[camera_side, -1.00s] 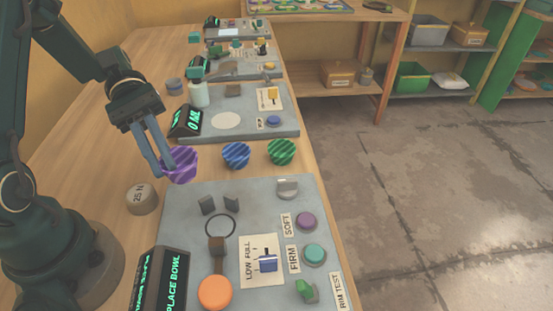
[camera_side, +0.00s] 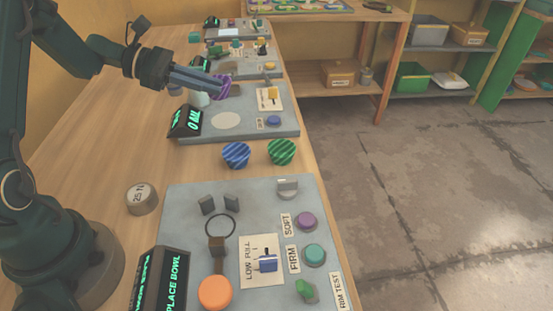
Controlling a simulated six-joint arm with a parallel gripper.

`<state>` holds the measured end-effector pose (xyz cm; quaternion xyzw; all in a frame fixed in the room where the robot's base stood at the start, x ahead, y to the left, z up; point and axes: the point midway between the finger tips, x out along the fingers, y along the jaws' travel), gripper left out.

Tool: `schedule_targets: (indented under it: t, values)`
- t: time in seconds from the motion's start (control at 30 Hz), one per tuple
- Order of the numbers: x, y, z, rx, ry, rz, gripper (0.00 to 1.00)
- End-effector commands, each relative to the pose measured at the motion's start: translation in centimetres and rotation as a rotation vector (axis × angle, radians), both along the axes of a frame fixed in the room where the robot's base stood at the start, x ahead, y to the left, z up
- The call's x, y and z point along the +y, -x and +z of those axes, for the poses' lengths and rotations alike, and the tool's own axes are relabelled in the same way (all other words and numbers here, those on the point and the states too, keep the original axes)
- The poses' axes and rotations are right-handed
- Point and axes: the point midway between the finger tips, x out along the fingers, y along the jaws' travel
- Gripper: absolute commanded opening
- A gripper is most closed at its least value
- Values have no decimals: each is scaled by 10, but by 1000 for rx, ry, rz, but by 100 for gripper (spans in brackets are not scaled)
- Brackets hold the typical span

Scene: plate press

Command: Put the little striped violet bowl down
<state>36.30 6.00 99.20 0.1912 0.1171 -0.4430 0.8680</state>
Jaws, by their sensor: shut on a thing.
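The small striped violet bowl (camera_side: 222,86) is held in my gripper (camera_side: 216,84), in the air over the second station along the table. My gripper is shut on it, with the fingers reaching to the right, and the bowl looks tilted. A blue striped bowl (camera_side: 236,154) and a green striped bowl (camera_side: 281,152) stand side by side on the table between the two nearer stations. The near station panel (camera_side: 183,215) has a dark ring (camera_side: 220,226) and a display (camera_side: 163,281) reading "PLACE BOWL".
A 25 N weight (camera_side: 142,198) stands on the table left of the near panel. An orange button (camera_side: 215,292), a purple button (camera_side: 305,221) and a teal button (camera_side: 314,254) are on the panel. The second station's display (camera_side: 186,121) stands below my gripper. Bare table lies left of the bowls.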

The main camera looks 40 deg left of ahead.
Motion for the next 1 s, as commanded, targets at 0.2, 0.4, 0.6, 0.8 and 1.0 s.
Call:
schedule_targets:
  t: [0.2, 0.4, 0.6, 0.8, 1.0]
  values:
    - [20, -24, -6, 2, 2, 205, 0]
    - [16, -28, -25, 6, 7, 225, 0]
    - [16, -28, -50, 3, 4, 223, 0]
    - [16, -28, -72, 3, 5, 222, 0]
    - [16, -28, -88, 0, 3, 221, 0]
